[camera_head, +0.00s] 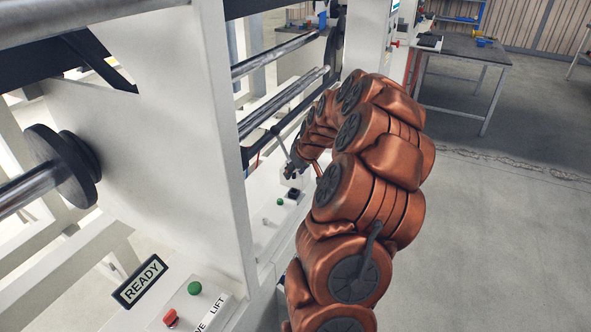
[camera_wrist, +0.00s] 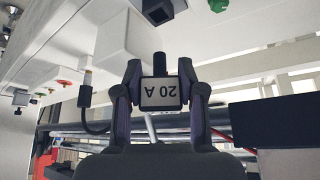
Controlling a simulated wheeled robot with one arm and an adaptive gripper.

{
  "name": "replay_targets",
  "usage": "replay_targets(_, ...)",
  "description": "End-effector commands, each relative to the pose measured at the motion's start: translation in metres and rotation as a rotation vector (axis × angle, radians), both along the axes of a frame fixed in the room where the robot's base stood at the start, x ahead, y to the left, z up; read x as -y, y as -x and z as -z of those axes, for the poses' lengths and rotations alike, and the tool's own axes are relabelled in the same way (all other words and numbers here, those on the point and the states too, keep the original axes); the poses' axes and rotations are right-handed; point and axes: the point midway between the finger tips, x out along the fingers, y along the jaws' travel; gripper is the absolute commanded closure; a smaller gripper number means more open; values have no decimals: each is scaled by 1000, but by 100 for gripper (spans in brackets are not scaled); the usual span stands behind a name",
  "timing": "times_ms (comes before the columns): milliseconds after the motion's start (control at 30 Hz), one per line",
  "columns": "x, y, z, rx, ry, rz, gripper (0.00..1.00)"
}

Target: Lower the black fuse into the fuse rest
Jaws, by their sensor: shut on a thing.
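In the wrist view, the black fuse (camera_wrist: 160,65) has a white face reading "20 A", upside down in the picture. My gripper (camera_wrist: 160,84) is shut on it, one finger at each side. A dark square block (camera_wrist: 158,11), which looks like the fuse rest, sits on the white panel beyond the fuse, with a visible gap between them. In the head view this block (camera_head: 293,194) is beside a green button. My gripper (camera_head: 292,170) is small there, just above the panel, and the fuse cannot be made out clearly.
A white box (camera_wrist: 126,40) stands close to the fuse, beside the dark block. A green button (camera_wrist: 218,5) and a red one (camera_wrist: 64,82) are on the panel. Metal rollers (camera_head: 285,100) and the white machine frame (camera_head: 215,150) bound the space left of my arm.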

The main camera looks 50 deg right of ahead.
Motion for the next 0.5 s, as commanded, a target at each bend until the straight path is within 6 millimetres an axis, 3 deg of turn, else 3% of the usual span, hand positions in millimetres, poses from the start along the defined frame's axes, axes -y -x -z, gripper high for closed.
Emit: replay_targets(500,0,1,41,-1,-3,0,94)
